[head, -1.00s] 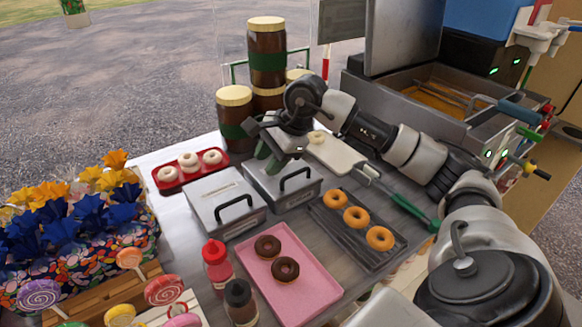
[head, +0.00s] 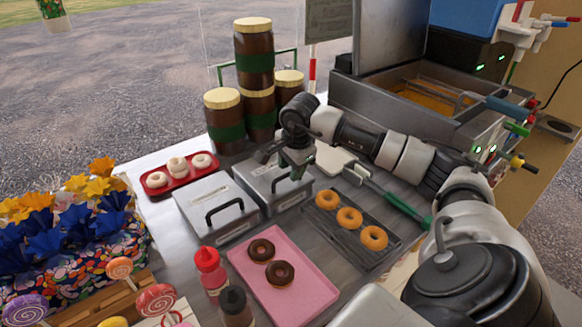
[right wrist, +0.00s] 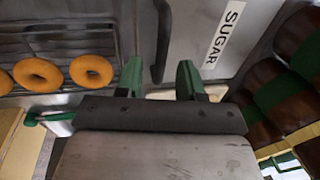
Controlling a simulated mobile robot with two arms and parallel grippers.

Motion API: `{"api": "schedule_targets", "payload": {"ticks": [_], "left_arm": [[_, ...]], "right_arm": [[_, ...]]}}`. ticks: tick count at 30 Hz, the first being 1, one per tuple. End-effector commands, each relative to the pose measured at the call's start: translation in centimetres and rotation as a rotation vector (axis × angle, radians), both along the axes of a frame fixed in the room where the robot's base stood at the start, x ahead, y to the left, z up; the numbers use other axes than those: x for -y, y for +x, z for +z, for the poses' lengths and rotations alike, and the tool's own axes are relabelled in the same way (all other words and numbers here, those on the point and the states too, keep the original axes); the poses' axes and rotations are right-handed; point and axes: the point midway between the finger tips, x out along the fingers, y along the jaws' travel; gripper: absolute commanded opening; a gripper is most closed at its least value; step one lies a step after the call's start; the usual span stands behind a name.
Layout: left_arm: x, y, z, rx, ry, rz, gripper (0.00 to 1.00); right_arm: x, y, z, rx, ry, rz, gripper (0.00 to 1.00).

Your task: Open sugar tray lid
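The sugar tray (head: 262,187) is a grey metal box with a flat lid, and it looks closed. Its lid (right wrist: 200,55) carries a white SUGAR label (right wrist: 223,33) and a dark bar handle (right wrist: 161,45) in the right wrist view. My right gripper (head: 295,177) points down over this lid and partly hides the handle in the head view. Its green fingers (right wrist: 159,80) are apart, one on each side of the handle's line. I cannot tell whether they touch it. My left gripper is not in view.
A similar lidded tray (head: 212,224) stands close on the left. A rack with orange doughnuts (head: 349,218) is to the right, and a pink tray (head: 308,290) is in front. Tall brown jars (head: 255,85) and a red tray (head: 160,190) stand behind.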

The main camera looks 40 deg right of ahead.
Motion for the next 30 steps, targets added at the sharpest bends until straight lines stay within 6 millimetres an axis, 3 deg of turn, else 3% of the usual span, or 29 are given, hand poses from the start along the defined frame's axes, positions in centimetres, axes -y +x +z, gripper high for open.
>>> {"api": "schedule_targets", "payload": {"ticks": [11, 18, 30], "left_arm": [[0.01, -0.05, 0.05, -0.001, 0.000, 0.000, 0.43], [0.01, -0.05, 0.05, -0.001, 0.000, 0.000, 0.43], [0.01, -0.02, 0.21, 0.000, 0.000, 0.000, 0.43]], "right_arm": [[0.01, 0.13, -0.64, 0.002, 0.000, 0.001, 0.38], [0.01, 0.13, -0.61, 0.001, 0.000, 0.000, 0.01], [0.00, 0.41, -0.31, 0.002, 0.001, 0.000, 0.00]]}}
